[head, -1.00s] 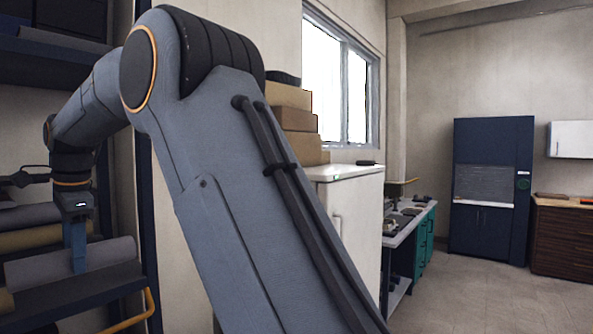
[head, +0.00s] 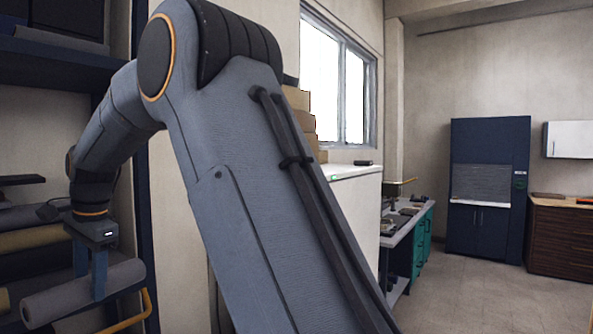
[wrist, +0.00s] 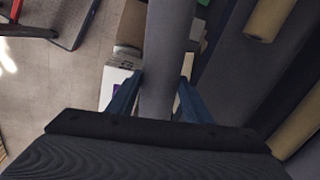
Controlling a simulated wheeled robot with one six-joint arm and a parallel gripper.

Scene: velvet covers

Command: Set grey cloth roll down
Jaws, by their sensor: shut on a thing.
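The grey cloth roll (head: 55,297) is at the lower left of the head view, lying roughly level with one round end showing. My gripper (head: 90,285) comes down on it from above, with a blue finger on each side. In the wrist view the roll (wrist: 168,40) runs up the picture between the two blue fingers of my gripper (wrist: 158,95). My gripper is shut on the roll. Whether the roll's underside touches anything is hidden.
A tan roll (head: 35,238) lies on the rack behind, at left. Yellow rolls (wrist: 270,18) lie at right in the wrist view. A white box (wrist: 115,82) shows below the roll. An orange rail (head: 137,315) is just right of the roll. Open floor (head: 460,300) lies far right.

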